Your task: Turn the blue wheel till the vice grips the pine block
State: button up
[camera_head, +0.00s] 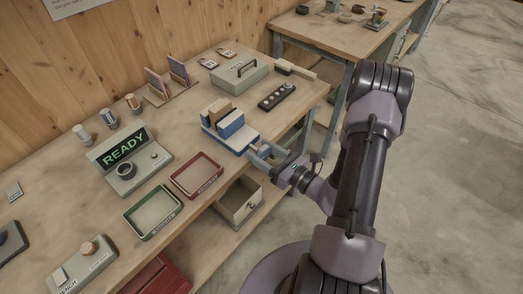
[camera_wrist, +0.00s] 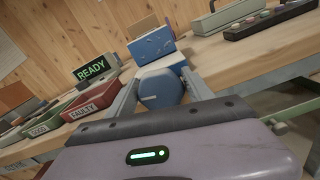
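The vice (camera_head: 238,139) stands at the bench's front edge with blue jaws. The pine block (camera_head: 218,110) stands upright between the jaws; I cannot tell whether both touch it. In the wrist view the front jaw (camera_wrist: 152,46) hides most of the pine block (camera_wrist: 142,26). The blue wheel (camera_wrist: 160,88) faces me at the vice's front. My gripper (camera_head: 264,155) is level with it, one finger on each side of the wheel. The wheel fills the gap between the fingertips, but I cannot see whether they press on it.
A red tray (camera_head: 181,190), a green tray (camera_head: 135,230) and a READY display (camera_head: 118,153) lie left of the vice. A button box (camera_head: 276,97) and a grey-green case (camera_head: 238,79) stand behind it. An open drawer (camera_head: 238,209) sticks out below. The floor at right is clear.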

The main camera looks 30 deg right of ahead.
jog(key=shift+o, duration=1.1)
